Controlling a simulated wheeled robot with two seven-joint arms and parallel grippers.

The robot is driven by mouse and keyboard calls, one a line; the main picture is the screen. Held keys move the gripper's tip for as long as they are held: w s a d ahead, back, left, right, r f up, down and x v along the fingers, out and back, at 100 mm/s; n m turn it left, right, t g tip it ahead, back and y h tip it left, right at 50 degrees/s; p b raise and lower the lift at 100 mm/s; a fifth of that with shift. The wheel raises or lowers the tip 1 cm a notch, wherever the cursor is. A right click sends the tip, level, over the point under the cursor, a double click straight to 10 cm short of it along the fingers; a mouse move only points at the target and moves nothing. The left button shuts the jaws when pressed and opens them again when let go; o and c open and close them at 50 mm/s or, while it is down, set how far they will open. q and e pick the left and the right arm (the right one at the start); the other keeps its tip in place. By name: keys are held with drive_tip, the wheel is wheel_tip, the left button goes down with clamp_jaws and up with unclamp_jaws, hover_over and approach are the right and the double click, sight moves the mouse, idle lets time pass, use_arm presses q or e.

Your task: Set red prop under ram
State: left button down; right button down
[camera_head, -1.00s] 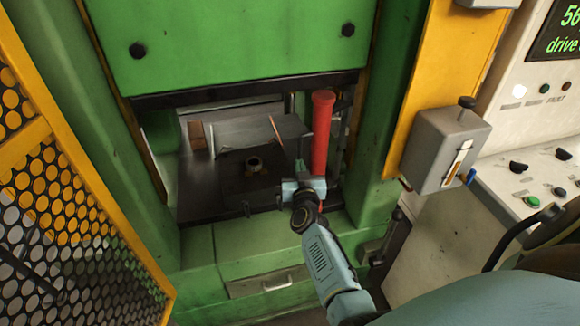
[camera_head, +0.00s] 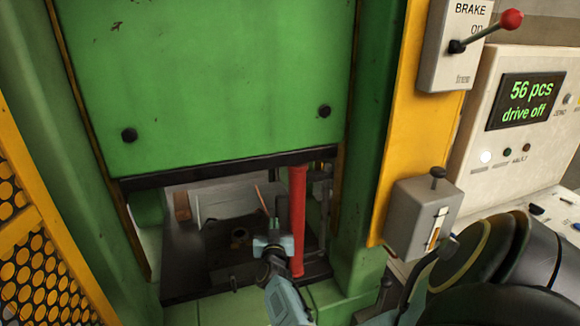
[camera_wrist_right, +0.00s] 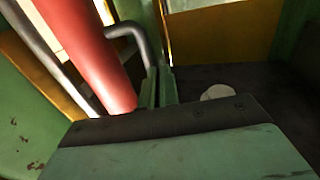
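The red prop (camera_head: 298,220) stands about upright at the right side of the press opening. Its top is just below the dark lower edge of the green ram (camera_head: 215,85); I cannot tell whether they touch. My right gripper (camera_head: 275,232) is in the opening, just left of the prop. In the right wrist view the prop (camera_wrist_right: 92,50) passes left of the fingers (camera_wrist_right: 159,88), which are close together with nothing seen between them. The prop's foot is hidden there behind the gripper body. My left gripper is not in view.
The dark press bed (camera_head: 190,270) has a round fitting (camera_head: 239,236) in its middle. A green column (camera_head: 365,150) borders the opening at right, with a grey lever box (camera_head: 422,215) beyond. A yellow mesh guard (camera_head: 40,270) stands at left. The display reads "drive off" (camera_head: 524,114).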

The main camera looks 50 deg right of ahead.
drive_tip(key=shift+w+d+r, duration=0.1)
drive_tip(key=shift+w+r, duration=0.1)
drive_tip(key=shift+r, duration=0.1)
